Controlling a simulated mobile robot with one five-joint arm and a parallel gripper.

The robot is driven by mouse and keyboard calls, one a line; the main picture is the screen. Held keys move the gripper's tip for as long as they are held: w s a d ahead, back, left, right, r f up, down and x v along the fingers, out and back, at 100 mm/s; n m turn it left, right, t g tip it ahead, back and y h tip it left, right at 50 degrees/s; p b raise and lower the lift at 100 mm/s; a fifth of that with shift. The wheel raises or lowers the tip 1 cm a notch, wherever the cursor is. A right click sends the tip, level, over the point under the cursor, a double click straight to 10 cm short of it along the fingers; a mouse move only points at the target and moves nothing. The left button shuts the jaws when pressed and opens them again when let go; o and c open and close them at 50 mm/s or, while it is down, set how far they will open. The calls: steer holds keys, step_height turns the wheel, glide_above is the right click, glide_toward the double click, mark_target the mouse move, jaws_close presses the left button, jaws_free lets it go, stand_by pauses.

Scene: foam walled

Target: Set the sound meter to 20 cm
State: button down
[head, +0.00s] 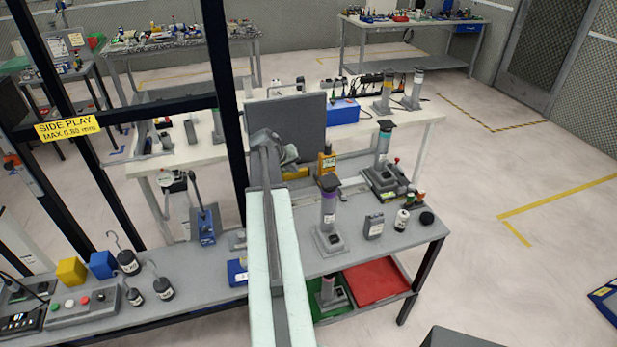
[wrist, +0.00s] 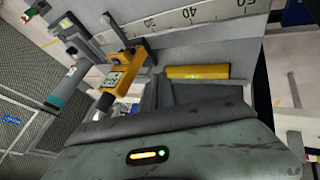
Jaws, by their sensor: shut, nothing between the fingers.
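The sound meter (head: 327,161) is a yellow-orange handheld body with a small display, standing on the bench just right of my gripper in the head view. In the wrist view the sound meter (wrist: 118,72) lies slanted at upper left, beside a pale scale (wrist: 190,15) marked 30, 40 and 50. My gripper (head: 288,155) is shut and empty, left of the meter and apart from it as far as I can see. My arm hides part of the bench. The meter's exact reading against the scale cannot be made out.
A yellow bar (wrist: 197,72) lies near the scale; a grey upright panel (head: 290,122) stands behind my gripper. A purple-topped column stand (head: 329,215) is at right on the near bench (head: 300,262). A dark post (head: 222,90) rises to the left.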

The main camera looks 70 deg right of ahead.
mark_target(331, 167)
steer(key=b+x, duration=0.4)
steer(key=x, duration=0.1)
steer(key=b+x, duration=0.4)
steer(key=x, duration=0.2)
steer(key=shift+s+b, duration=0.2)
steer(key=shift+b, duration=0.2)
steer(key=shift+s+d+r+p, duration=0.25)
steer(key=shift+s+d, duration=0.15)
steer(key=shift+s, duration=0.15)
steer(key=shift+s+d+r+p, duration=0.2)
steer(key=shift+s+d, duration=0.2)
steer(key=shift+s, duration=0.1)
steer(key=shift+s+d, duration=0.4)
steer(key=shift+s, duration=0.15)
